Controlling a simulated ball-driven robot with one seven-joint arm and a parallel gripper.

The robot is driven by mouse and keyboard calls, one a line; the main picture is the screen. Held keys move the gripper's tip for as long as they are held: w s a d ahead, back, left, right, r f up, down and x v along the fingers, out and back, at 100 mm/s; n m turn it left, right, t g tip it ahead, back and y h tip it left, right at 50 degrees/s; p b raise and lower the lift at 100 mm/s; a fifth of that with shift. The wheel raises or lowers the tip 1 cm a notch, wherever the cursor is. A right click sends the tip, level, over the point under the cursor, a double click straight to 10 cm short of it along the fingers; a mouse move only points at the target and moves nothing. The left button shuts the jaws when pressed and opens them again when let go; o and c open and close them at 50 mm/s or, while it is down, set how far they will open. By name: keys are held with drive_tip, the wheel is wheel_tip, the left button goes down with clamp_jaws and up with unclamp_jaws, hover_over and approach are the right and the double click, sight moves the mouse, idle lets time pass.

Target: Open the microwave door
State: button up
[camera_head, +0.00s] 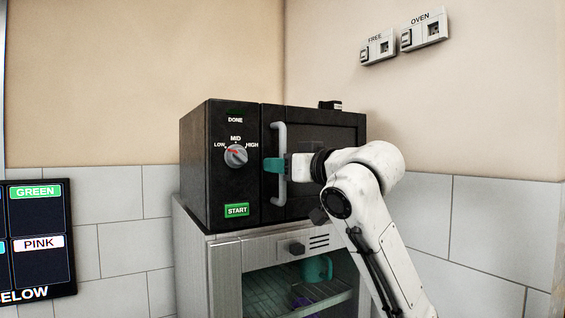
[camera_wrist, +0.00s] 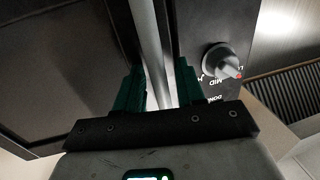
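The black microwave (camera_head: 223,190) stands on a metal cabinet. Its door (camera_head: 330,133) looks closed in the head view. The door has a long grey upright handle (camera_head: 280,134), which also shows in the wrist view (camera_wrist: 143,28). My gripper (camera_head: 274,165) has its green fingers at about the middle of the handle. In the wrist view, my gripper (camera_wrist: 160,82) has one finger on each side of the handle bar. The bar nearly fills the space between them. I cannot tell whether the fingers press on it. My gripper and arm hide part of the door's right side.
The control panel has a dial (camera_head: 236,156) and a green START button (camera_head: 237,210). The cabinet (camera_head: 226,275) below has a glass front with a teal mug (camera_head: 316,269) inside. A small dark object (camera_head: 330,105) sits on the microwave. Wall switches (camera_head: 378,48) are above right.

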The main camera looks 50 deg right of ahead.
drive_tip(key=shift+c, duration=0.2)
clamp_jaws()
idle(0.4)
